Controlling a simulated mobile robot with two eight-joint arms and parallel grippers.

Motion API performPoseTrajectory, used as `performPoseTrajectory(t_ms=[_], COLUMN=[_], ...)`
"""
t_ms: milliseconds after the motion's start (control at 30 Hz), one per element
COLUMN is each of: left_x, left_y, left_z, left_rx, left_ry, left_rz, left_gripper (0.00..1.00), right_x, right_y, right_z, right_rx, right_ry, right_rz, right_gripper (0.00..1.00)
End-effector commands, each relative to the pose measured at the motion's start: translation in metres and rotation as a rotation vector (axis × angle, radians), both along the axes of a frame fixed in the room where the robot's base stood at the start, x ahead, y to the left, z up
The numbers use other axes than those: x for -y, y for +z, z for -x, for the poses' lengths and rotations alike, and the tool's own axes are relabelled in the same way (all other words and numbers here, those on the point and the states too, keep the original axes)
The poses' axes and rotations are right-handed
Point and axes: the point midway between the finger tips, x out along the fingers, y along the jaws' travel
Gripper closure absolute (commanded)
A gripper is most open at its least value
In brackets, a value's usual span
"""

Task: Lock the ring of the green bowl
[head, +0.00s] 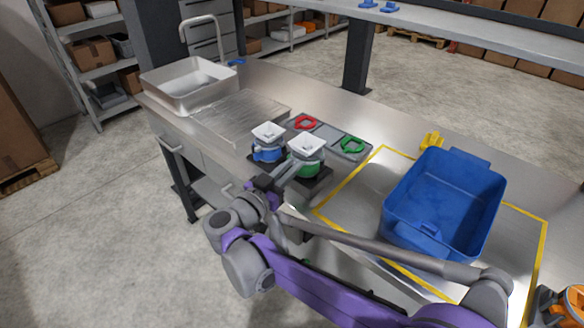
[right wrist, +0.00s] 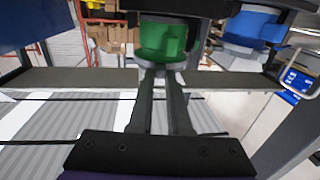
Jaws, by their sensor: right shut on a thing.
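The green bowl (head: 306,166), with a white square funnel-like top (head: 306,145), stands on a dark base on the steel bench. My right gripper (head: 289,172) reaches it from the front left. In the right wrist view the green bowl (right wrist: 161,40) is directly beyond my fingers (right wrist: 161,76). The fingers are close together, at the pale grey ring (right wrist: 172,66) beside the green part. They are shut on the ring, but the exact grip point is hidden. Whether the ring is turned to its locked position cannot be told. My left gripper is not in view.
A blue bowl (head: 267,153) stands close on the left of the green one. A blue crate (head: 442,204) stands on the right, within yellow lines. A sink (head: 190,84) is at left.

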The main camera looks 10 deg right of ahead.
Motion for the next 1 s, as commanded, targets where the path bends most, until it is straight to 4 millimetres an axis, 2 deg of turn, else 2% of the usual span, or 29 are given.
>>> performPoseTrajectory(t_ms=[367,400,433,467,767,867,1000], left_x=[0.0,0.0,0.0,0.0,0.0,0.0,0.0], left_y=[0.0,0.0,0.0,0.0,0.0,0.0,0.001], left_z=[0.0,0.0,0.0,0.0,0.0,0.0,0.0], left_rx=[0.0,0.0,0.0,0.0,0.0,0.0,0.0], left_ry=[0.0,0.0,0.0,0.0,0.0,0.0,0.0], left_rz=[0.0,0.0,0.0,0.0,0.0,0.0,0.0], left_gripper=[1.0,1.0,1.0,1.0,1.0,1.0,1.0], right_x=[0.0,0.0,0.0,0.0,-0.001,-0.007,-0.025], right_y=[0.0,0.0,0.0,0.0,0.0,0.0,0.0], right_z=[0.0,0.0,0.0,0.0,0.001,0.006,0.024], right_rx=[0.001,0.001,0.001,0.001,0.001,0.001,0.001], right_ry=[-0.003,-0.002,-0.002,-0.002,-0.001,0.001,0.002], right_rz=[0.001,0.001,0.001,0.001,0.001,0.0,-0.001], right_gripper=[1.0,0.77,0.71,0.7,0.7,0.7,0.7])
